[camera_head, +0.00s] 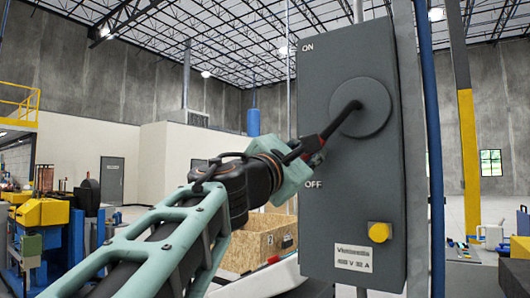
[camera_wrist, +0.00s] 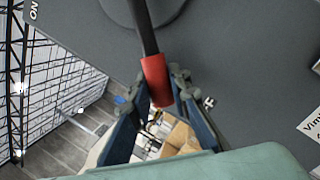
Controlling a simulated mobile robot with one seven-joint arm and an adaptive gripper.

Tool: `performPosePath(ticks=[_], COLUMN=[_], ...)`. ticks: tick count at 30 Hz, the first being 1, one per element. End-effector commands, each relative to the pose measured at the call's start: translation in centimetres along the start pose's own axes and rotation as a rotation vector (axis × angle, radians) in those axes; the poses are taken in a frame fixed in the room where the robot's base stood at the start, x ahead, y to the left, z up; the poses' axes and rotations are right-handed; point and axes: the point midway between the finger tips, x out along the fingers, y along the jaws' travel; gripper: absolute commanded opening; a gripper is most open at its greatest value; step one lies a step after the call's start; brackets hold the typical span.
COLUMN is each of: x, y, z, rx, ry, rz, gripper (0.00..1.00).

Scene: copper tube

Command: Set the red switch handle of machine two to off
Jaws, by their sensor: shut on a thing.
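The red switch handle (camera_head: 338,120) is a dark lever with a red grip on the round hub (camera_head: 361,107) of a dark grey switch box (camera_head: 345,215). It points down and left from the hub, between the ON label at the top and the OFF label lower down, nearer to OFF. My gripper (camera_head: 315,147) is at the handle's free end, just above the OFF label. In the wrist view, the red grip (camera_wrist: 157,78) lies between the two fingertips of my gripper (camera_wrist: 160,95), which is shut on it. The fingers partly hide the grip's end in the head view.
A yellow button (camera_head: 380,232) and a label plate (camera_head: 353,257) are low on the box. A blue pole (camera_head: 429,130) stands to its right. A wooden crate (camera_head: 255,250) is behind my arm. Blue and yellow machinery (camera_head: 45,213) stands at far left.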

Motion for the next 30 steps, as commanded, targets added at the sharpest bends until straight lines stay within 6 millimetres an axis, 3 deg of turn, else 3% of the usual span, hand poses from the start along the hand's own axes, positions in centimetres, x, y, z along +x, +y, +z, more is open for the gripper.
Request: performPosePath(ticks=[18,19,23,30], x=[-0.04,-0.04,-0.04,-0.06], y=[-0.49,-0.50,-0.46,-0.34], z=[-0.16,-0.17,-0.17,-0.15], rx=[-0.043,-0.043,-0.041,-0.039], ry=[0.006,0.006,0.006,0.007], rz=[0.003,0.002,0.003,0.006], gripper=[0.00,0.20,0.34,0.36])
